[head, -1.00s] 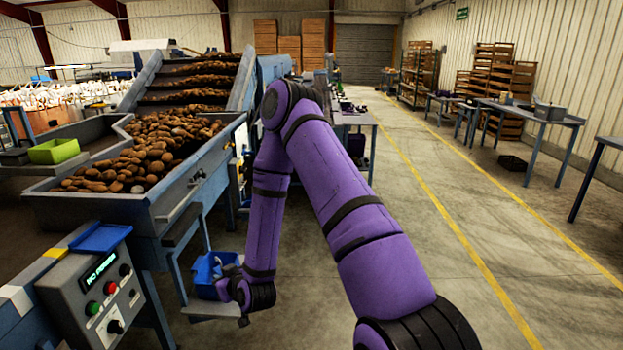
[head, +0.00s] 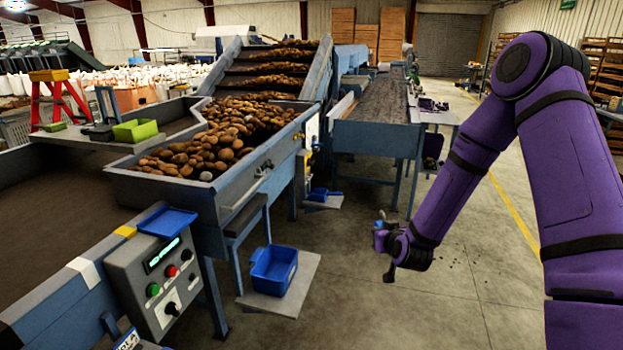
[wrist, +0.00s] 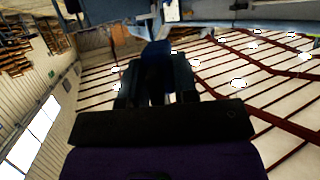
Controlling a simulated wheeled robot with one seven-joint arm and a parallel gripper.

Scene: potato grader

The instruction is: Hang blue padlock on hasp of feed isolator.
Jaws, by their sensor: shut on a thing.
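My gripper (head: 381,232) is at the end of my lowered purple arm, in open space right of the potato hopper. It is shut on a small blue body with a pale loop on top, which looks like the blue padlock (head: 379,241). In the wrist view the blue padlock (wrist: 156,55) shows dark between the fingers of my gripper (wrist: 155,75). It is clear of any machine part in the head view. I cannot clearly make out the feed isolator or its hasp; a small pale panel (head: 312,131) is on the hopper's right end, its details too small to read.
A grey control box (head: 155,275) with buttons and a black knob stands at front left. The potato hopper (head: 165,190) is behind it. A blue bin (head: 274,268) sits on a low plate. A conveyor table (head: 375,130) stands beyond. The floor around my gripper is clear.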

